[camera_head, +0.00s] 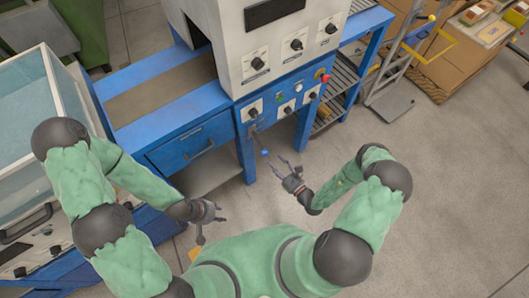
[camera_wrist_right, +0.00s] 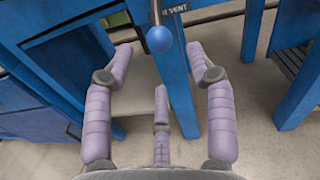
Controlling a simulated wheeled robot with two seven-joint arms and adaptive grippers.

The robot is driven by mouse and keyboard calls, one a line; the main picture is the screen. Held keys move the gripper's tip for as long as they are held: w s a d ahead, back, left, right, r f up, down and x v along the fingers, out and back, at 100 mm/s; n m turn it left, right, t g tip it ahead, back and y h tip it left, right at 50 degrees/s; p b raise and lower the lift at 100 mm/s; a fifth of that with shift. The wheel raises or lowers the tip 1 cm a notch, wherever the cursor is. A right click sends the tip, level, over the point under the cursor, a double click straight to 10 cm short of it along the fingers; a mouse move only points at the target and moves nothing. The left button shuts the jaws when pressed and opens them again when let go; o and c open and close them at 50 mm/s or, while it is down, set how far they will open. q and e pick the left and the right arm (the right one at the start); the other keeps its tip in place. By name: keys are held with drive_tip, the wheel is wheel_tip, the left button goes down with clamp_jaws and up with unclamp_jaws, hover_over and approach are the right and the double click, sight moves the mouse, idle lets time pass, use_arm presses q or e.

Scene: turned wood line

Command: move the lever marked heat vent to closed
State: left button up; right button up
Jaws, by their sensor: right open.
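The lever (camera_head: 258,140) hangs from the front of the blue machine frame, with a blue ball knob (camera_head: 265,153) at its lower end. The rest of the label is cut off or hidden. My right gripper (camera_head: 285,167) is open and empty, just below and right of the knob, its fingers spread and apart from it. My left gripper (camera_head: 213,215) is open and empty, low and left, away from the lever.
The machine's panel carries several dark knobs (camera_head: 258,63) and a red button (camera_head: 325,78). A blue table with a drawer (camera_head: 190,143) stands left of the lever. A hand truck (camera_head: 390,100) and boxes (camera_head: 450,60) are at right.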

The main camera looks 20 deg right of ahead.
sight(265, 151)
drive_tip(key=b+x, duration=0.1)
drive_tip(key=x, duration=0.6)
drive_tip(key=shift+w+a, duration=0.15)
drive_tip(key=shift+w, duration=0.15)
clamp_jaws()
